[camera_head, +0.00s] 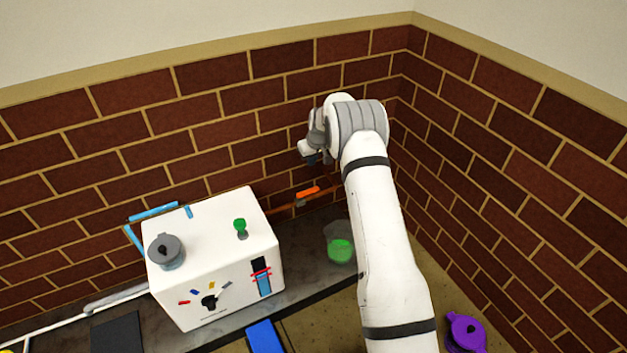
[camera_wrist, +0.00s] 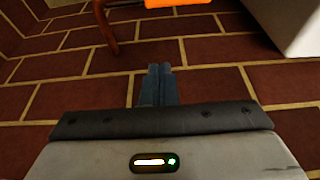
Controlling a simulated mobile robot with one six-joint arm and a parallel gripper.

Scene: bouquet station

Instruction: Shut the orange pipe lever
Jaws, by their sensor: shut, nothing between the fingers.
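The orange pipe lever (camera_head: 308,192) sits on a thin copper-coloured pipe (camera_head: 283,208) along the back wall, just right of the white box. In the head view the lever lies roughly along the pipe, tilted slightly up to the right. It also shows as an orange bar, cut off by the top edge, in the wrist view (camera_wrist: 178,3), with part of the pipe (camera_wrist: 106,28) beside it. My gripper (camera_wrist: 158,70) is shut and empty, apart from the lever, in front of the brick wall. In the head view my gripper (camera_head: 318,160) is above the lever, partly hidden by my wrist.
The white box (camera_head: 212,250) carries a grey lidded pot (camera_head: 166,252) and a green knob (camera_head: 240,226). A clear container with green contents (camera_head: 340,249) stands on the dark counter (camera_head: 300,255) below the lever. A purple pot (camera_head: 465,332) is at lower right. Brick walls (camera_head: 220,130) meet behind my arm.

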